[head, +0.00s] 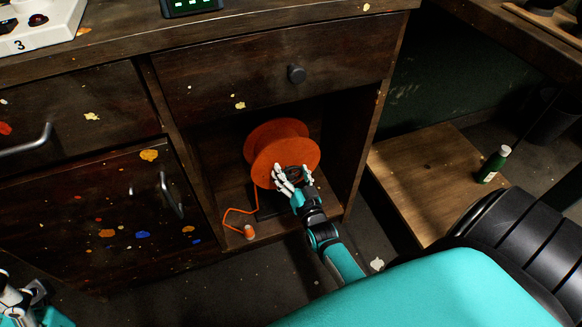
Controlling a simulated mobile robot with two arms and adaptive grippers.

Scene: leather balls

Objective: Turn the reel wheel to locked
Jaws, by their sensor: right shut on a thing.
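The orange reel wheel (275,140) stands in an open compartment of a dark wooden cabinet, under a drawer. It has two round flanges, and an orange cord (228,213) runs from it to a small orange end piece (249,232) on the compartment floor. My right gripper (291,178) reaches in from the lower right and is shut on the reel's front side, low on the front flange. Its white fingers hide part of the flange and what they grip there. My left gripper (18,298) is partly in view at the bottom left corner, away from the reel.
A drawer with a round dark knob (296,74) is above the compartment. Paint-splattered doors with metal handles (172,195) are on the left. A wooden board (432,180) with a green bottle (493,164) is at right. The compartment walls stand close on both sides of the reel.

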